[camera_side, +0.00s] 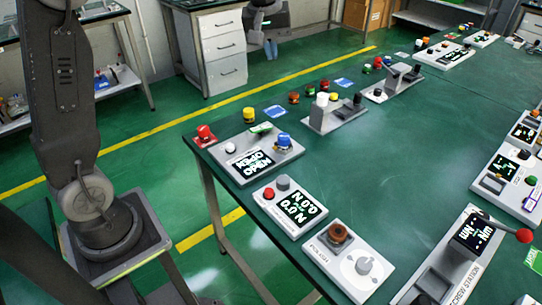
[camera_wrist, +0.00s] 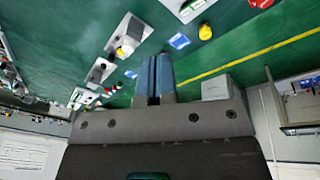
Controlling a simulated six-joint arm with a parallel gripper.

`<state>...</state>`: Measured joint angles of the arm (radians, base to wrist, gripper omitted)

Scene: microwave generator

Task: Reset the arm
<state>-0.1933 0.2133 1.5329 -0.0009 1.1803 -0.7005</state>
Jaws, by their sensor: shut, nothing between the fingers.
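My gripper (camera_wrist: 155,60) shows in the wrist view with its two blue fingers side by side, shut with nothing between them. In the side view my gripper (camera_side: 270,47) hangs at the top middle, beyond the table's far left edge and small in the picture. It is clear of the table and touches nothing that I can see. My arm's base and lower links stand at the left of the side view, and the arm leaves the frame at the top. The part between there and the gripper is out of view.
The green table (camera_side: 400,150) carries several stations, including a display box (camera_side: 256,158), a readout box (camera_side: 290,205) and a polish station (camera_side: 350,262). A red button (camera_side: 204,134) sits at its left corner. A drawer cabinet (camera_side: 222,50) stands behind. Green floor lies between.

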